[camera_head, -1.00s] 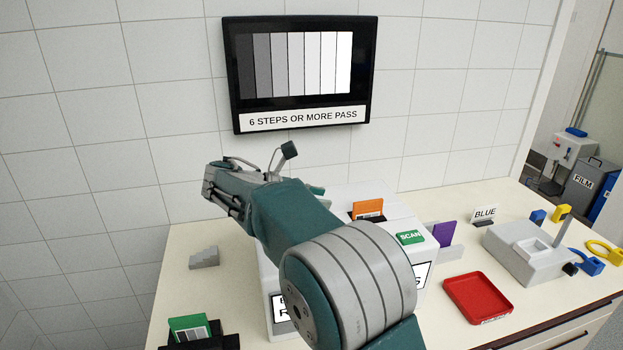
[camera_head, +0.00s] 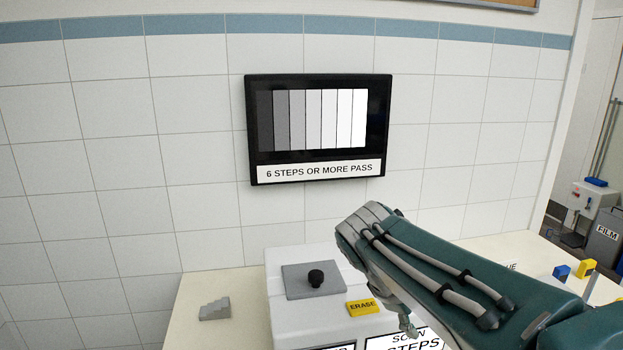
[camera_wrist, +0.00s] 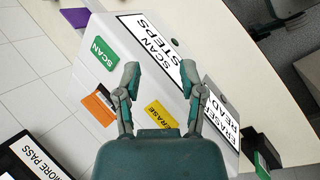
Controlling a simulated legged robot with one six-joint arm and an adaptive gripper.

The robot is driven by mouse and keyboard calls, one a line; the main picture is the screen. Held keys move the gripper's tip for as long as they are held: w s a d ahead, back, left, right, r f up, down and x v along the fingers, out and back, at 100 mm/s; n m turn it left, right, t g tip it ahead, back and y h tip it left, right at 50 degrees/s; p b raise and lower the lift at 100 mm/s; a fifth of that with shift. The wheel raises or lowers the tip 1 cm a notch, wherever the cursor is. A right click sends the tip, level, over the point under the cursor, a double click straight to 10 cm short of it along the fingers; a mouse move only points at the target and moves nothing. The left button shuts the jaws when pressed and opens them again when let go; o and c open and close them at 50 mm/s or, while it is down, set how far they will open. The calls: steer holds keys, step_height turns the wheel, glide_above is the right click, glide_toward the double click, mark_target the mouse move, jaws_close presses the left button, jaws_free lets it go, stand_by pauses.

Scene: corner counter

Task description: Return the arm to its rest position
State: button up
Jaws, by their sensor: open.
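My gripper (camera_wrist: 164,93) shows in the wrist view with its two fingers apart and nothing between them. It hangs above the white scanner box (camera_wrist: 150,80), whose labels read "SCAN STEPS" and "ERASER READY". In the head view my teal arm reaches in from the lower right, in front of the right side of the white box (camera_head: 290,265). The gripper's fingers are mostly hidden behind my arm there.
A wall screen (camera_head: 318,170) shows grey bars and "6 STEPS OR MORE PASS". A yellow ERASE tag (camera_head: 362,307) and a black knob (camera_head: 316,278) are on the box. A grey stepped block (camera_head: 215,310) stands left. A green SCAN tag (camera_wrist: 104,54) and an orange piece (camera_wrist: 98,107) show in the wrist view.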

steer(key=s+f+m+t+y, duration=0.1)
steer(key=s+f+m+y, duration=0.1)
steer(key=s+m, duration=0.3)
steer(key=s+f+m+t+y, duration=0.2)
steer(key=s+m, duration=0.3)
steer(key=s, duration=0.4)
steer(key=shift+a+f+m+y, duration=0.3)
steer(key=shift+a+f+y, duration=0.05)
steer(key=shift+f+y, duration=0.5)
stand_by(0.8)
